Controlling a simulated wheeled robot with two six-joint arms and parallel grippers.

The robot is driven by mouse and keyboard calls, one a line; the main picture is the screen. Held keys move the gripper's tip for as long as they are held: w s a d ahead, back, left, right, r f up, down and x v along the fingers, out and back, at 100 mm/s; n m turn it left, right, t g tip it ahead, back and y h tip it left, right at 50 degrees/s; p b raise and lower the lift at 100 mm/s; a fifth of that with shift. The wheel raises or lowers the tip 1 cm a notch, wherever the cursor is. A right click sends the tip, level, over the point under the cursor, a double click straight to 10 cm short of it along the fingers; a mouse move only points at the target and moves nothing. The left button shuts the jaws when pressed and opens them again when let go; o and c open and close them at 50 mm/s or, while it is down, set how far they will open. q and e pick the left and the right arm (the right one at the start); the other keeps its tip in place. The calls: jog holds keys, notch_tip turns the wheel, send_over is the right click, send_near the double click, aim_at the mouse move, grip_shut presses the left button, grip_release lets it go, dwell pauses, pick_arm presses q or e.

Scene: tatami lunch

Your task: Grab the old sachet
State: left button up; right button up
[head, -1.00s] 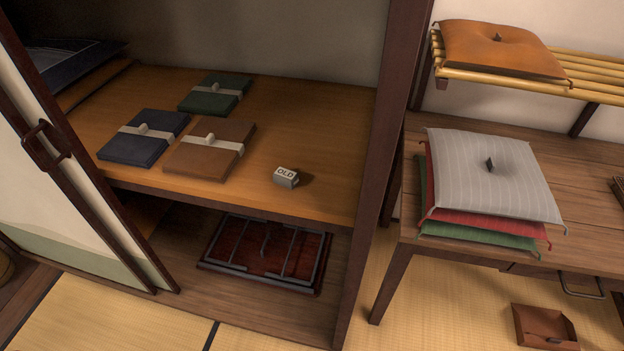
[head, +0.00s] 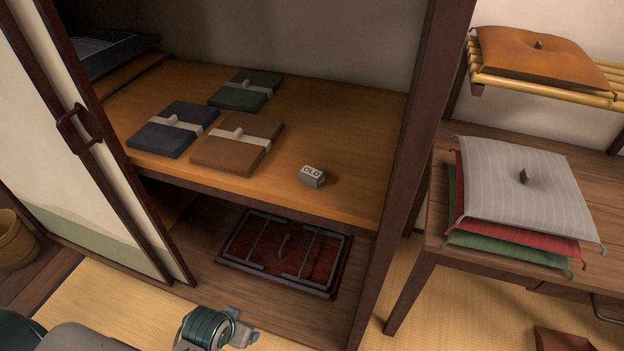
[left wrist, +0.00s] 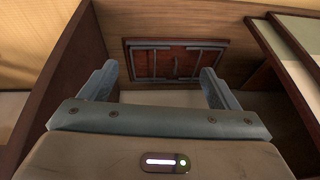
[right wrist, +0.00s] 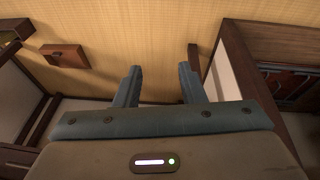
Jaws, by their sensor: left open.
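The old sachet (head: 312,176), a small grey block with a white "OLD" label, sits on the shelf of the open closet, near its front right edge, in the head view. I do not see it in either wrist view. My left gripper (left wrist: 160,82) is open and empty in the left wrist view, facing the dark red divided tray (left wrist: 175,64) low in the closet. My left arm shows at the bottom left of the head view, below and in front of the shelf. My right gripper (right wrist: 159,82) is open and empty above the tatami in the right wrist view.
Navy (head: 172,129), brown (head: 237,145) and green (head: 244,90) wrapped packets lie on the shelf, left of the sachet. A dark post (head: 412,165) bounds the shelf's right side. Stacked cushions (head: 520,185) sit on a table to the right. A sliding door (head: 80,170) is at left.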

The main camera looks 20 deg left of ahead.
pick_arm(q)
notch_tip(320, 180, up, 5)
jog(key=w+d+t, duration=0.1)
jog(key=w, duration=0.2)
jog(key=m+t+h, duration=0.2)
jog(key=t+h, duration=0.2)
jog(key=t, duration=0.6)
send_near(307, 177)
jog(key=w, duration=0.2)
jog(key=x, duration=0.5)
jog(key=shift+d, duration=0.25)
jog(key=x, duration=0.5)
jog(key=shift+d+f, duration=0.1)
pick_arm(e)
jog(key=s+d+f, duration=0.1)
jog(key=s+f, duration=0.3)
jog(key=f, duration=0.8)
jog(key=s+f+g, duration=0.1)
jog(key=s+f, duration=0.3)
jog(key=f, duration=0.8)
jog(key=shift+d, duration=0.35)
jog(key=shift+f, duration=0.1)
pick_arm(q)
jog(key=c, duration=1.1)
